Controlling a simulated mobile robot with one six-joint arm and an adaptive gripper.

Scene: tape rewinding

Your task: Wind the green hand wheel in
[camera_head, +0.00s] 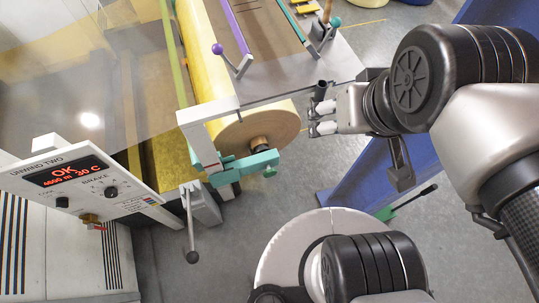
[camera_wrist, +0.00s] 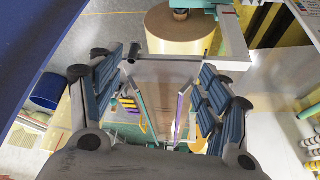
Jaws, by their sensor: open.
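A teal bracket (camera_head: 240,166) sits across the end of the large tan roll (camera_head: 262,128) in the head view. A small green round piece (camera_head: 269,172) shows at the bracket's outer right end; it looks like the hand wheel, but it is too small to be sure. My gripper (camera_head: 322,117) is right of the roll and above the green piece in the picture, pointing left and apart from both. In the wrist view my gripper (camera_wrist: 160,100) has its two fingers wide apart with nothing held. The roll (camera_wrist: 180,28) and a bit of teal (camera_wrist: 192,4) show beyond the fingers.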

